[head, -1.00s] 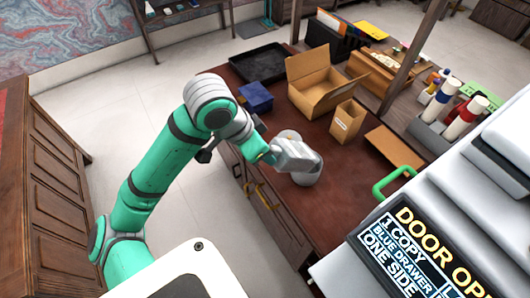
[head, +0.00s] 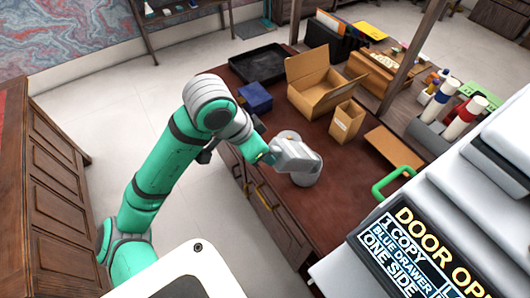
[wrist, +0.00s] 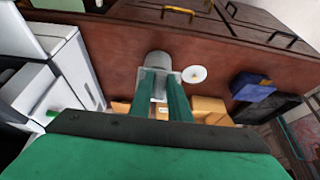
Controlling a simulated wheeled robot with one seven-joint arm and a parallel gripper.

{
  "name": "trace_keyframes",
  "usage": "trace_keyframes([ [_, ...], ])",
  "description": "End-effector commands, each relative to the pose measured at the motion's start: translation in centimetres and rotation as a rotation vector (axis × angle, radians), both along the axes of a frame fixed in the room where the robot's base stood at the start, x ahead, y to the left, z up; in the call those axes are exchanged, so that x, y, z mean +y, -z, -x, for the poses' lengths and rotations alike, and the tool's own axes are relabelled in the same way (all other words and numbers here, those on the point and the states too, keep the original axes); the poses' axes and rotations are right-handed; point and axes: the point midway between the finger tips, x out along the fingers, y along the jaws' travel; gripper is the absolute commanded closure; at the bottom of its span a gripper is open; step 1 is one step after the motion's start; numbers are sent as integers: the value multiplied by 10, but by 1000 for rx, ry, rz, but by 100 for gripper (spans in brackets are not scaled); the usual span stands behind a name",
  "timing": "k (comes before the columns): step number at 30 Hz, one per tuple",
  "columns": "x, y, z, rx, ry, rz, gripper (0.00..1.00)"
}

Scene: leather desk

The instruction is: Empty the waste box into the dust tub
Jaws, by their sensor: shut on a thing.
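My gripper (wrist: 163,82) is over the desk near its front edge. Its two green fingers are shut on a pale grey thing, mostly hidden between them. Just beyond the fingertips is a round grey tub (wrist: 158,62); it also shows below my gripper in the head view (head: 305,179). I cannot tell whether the held thing touches it. A white disc with a small yellow-orange spot (wrist: 194,74) lies beside the tub, partly hidden behind my wrist in the head view. A small open cardboard box with a label (head: 346,122) stands upright on the desk. No contents are visible.
A larger open cardboard box (head: 312,96), a blue box (head: 255,97) and a black tray (head: 258,64) stand toward the back left of the desk. A flat tan board (head: 393,147) and a green handle (head: 393,182) are at right. The desk front right is clear.

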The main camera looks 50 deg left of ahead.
Motion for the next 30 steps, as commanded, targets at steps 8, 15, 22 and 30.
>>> trace_keyframes([
  [8, 0, -4, -6, 38, 2, -3, 100],
  [15, -1, -9, -13, 83, 1, -8, 100],
  [22, -1, -13, -19, 126, 2, -12, 100],
  [30, -2, -18, -27, 175, 1, -15, 100],
])
